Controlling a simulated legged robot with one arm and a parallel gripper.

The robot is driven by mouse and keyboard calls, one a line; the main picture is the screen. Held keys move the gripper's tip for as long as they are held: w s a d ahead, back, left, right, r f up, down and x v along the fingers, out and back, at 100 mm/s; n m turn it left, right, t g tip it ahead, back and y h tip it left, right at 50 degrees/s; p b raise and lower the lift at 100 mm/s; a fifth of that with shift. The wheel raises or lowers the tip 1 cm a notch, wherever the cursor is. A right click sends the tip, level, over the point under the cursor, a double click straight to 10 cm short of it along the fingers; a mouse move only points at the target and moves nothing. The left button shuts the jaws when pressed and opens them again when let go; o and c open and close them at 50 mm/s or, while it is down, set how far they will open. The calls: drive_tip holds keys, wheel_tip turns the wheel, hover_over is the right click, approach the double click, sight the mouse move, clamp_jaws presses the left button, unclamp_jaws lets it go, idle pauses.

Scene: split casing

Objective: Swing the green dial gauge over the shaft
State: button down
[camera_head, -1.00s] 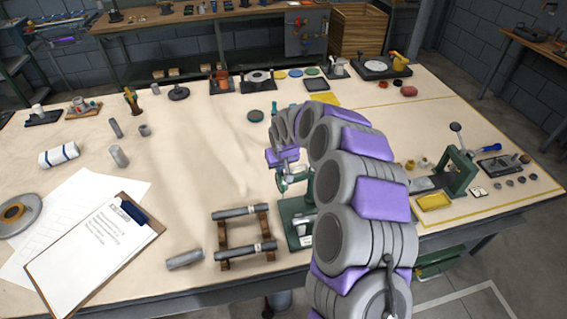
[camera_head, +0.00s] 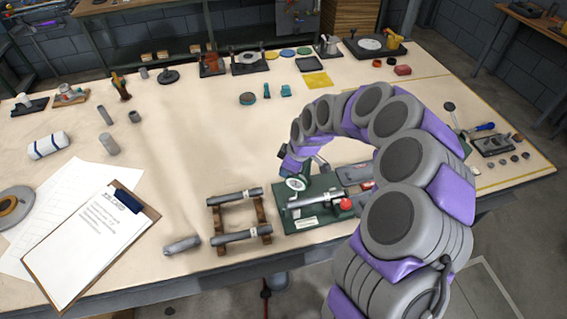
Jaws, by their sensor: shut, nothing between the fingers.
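A green fixture base (camera_head: 296,222) stands at the front edge of the bench, in the middle of the view. A grey shaft (camera_head: 314,200) lies across it, with a red knob (camera_head: 346,204) at its right end. A small round dial with a pale face (camera_head: 296,184) sits at the left end of the shaft; it looks like the dial gauge, and its green body is hard to tell from the base. My gripper (camera_head: 290,172) comes down from behind, just above and beside the dial. It is small and partly hidden by my own wrist. It looks shut, and touching cannot be told.
A wooden rack (camera_head: 216,226) with two grey bars stands just left of the base. A loose grey cylinder (camera_head: 182,245) lies further left, near a clipboard (camera_head: 95,235). A grey tray (camera_head: 352,175) lies behind the base to the right.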

sight(305, 184)
drive_tip(key=s+d+n+b, duration=0.1)
drive_tip(key=d, duration=0.1)
drive_tip(key=s+d+n+g, duration=0.1)
drive_tip(key=d+n, duration=0.1)
drive_tip(key=s+d+n+g+b, duration=0.1)
drive_tip(key=d+n, duration=0.1)
drive_tip(key=shift+s+d+f+b, duration=0.1)
drive_tip(key=shift+s+b, duration=0.2)
drive_tip(key=shift+d, duration=0.3)
idle(0.3)
drive_tip(key=shift+a, duration=0.1)
